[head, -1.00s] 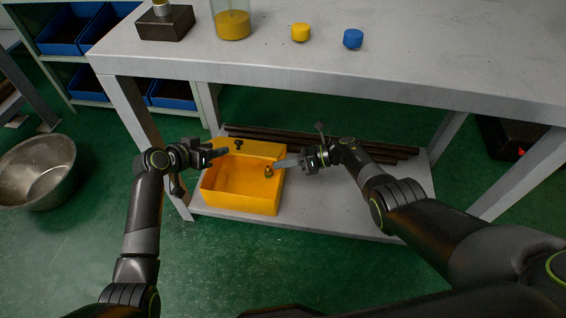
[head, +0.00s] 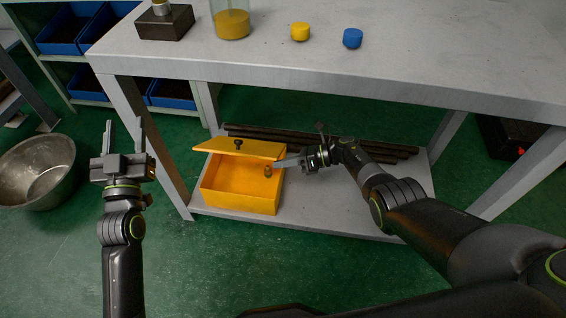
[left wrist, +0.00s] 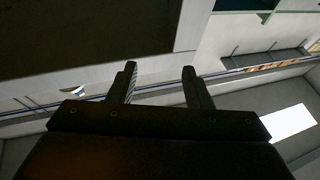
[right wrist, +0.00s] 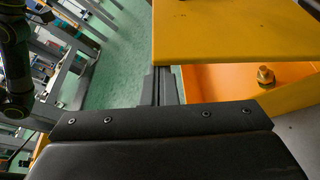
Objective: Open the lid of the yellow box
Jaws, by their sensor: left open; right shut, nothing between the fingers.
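The yellow box (head: 240,203) stands on the lower shelf, and its interior shows. Its yellow lid (head: 212,146) is partly raised and tilted, with a dark knob (head: 238,144) on top. A brass fitting (head: 268,171) is inside; it also shows in the right wrist view (right wrist: 265,75). My right gripper (head: 281,162) is shut and empty at the right end of the lid. In the right wrist view, its fingers (right wrist: 163,85) meet the lid's edge (right wrist: 240,35), which seems to cover their tips. My left gripper (head: 124,135) is open and empty, left of the box and apart from it.
A grey table (head: 330,75) stands over the shelf (head: 340,215), and its leg (head: 150,145) is between my left gripper and the box. Dark pipes (head: 330,141) lie behind the box. A metal bowl (head: 38,170) is on the floor at the left.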

